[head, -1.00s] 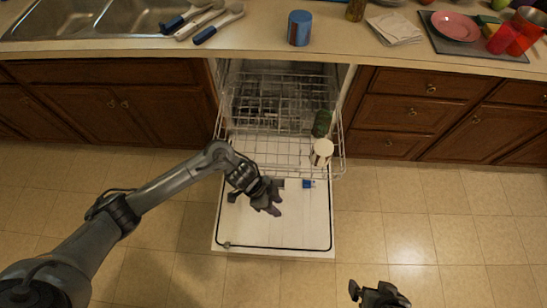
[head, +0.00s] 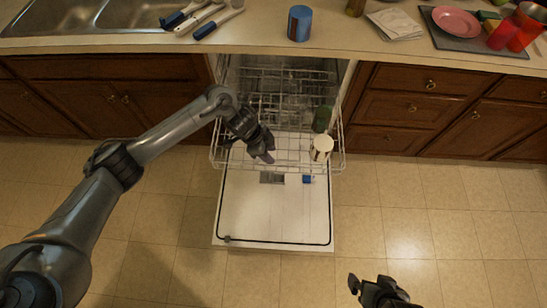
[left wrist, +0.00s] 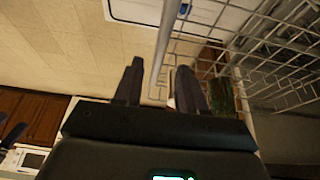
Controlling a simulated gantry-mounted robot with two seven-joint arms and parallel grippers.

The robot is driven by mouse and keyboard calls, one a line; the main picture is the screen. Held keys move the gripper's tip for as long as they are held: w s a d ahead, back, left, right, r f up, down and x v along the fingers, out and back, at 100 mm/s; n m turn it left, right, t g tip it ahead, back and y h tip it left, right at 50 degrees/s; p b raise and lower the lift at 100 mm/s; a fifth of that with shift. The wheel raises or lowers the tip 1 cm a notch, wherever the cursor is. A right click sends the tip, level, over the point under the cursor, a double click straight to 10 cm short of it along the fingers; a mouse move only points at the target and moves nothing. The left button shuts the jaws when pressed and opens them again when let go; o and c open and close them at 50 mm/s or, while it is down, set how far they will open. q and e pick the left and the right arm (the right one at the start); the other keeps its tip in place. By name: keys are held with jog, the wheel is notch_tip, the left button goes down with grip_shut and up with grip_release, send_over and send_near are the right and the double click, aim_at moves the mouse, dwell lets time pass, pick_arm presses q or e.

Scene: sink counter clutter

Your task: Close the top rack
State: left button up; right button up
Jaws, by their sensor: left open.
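The wire top rack (head: 240,162) is pulled out of the dishwasher above its lowered door (head: 270,215). A white mug (head: 321,148) and a green glass (head: 321,119) stand at its right side. My left gripper (head: 264,157) is at the rack's front edge, left of the mug. In the left wrist view its two fingers (left wrist: 157,88) are apart, and a pale rack bar (left wrist: 166,45) runs down between them; whether they touch it is unclear. My right gripper (head: 370,288) is low at the bottom edge, away from the rack, its jaw gap not clear.
Wooden cabinets (head: 425,110) flank the dishwasher on both sides. The counter above holds a blue cup (head: 300,23), utensils by the sink (head: 90,15), and a pink plate (head: 456,22) on a dark mat. The tiled floor (head: 400,215) around the door is clear.

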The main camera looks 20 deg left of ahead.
pick_arm(q)
jog(key=shift+b+x, duration=0.4)
jog(key=shift+x, duration=1.6)
grip_shut()
